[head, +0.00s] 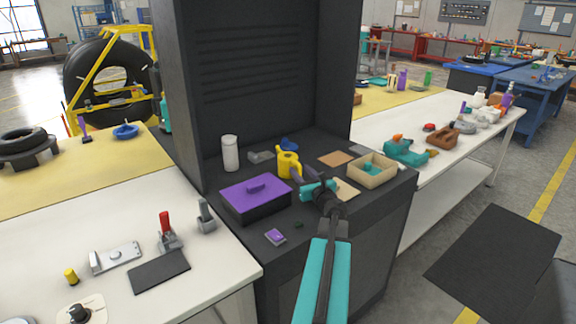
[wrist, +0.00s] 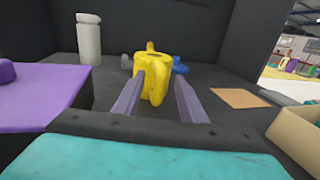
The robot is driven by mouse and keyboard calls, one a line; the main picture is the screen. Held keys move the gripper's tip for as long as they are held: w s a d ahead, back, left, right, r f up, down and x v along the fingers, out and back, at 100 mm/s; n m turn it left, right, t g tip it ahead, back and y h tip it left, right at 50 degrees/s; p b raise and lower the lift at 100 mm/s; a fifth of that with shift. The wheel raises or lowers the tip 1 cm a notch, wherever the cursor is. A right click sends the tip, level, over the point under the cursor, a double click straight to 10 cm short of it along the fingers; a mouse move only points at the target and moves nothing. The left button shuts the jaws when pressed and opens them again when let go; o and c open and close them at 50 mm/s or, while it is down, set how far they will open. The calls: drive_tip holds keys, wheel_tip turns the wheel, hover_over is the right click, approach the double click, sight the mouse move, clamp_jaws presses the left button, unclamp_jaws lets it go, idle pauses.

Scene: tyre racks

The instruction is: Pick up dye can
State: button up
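A yellow can (head: 287,164) with a raised spout or handle stands upright on the dark bench; I take it as the dye can. It also shows in the wrist view (wrist: 153,80), straight ahead of my gripper. My gripper (wrist: 160,82) is open, with its two purple fingers pointing at the can and their tips at its left and right sides. I cannot tell whether the tips touch it or stop just short. In the head view my gripper (head: 305,174) is at the can's right front, low over the bench.
A purple-lidded box (head: 255,197) stands left of the can. A white canister (head: 230,153) and a blue item (head: 290,143) are behind it. A tan tray (head: 372,168) and a flat brown square (head: 335,158) lie to the right. Dark panels close the back.

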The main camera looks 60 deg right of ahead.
idle(0.5)
clamp_jaws()
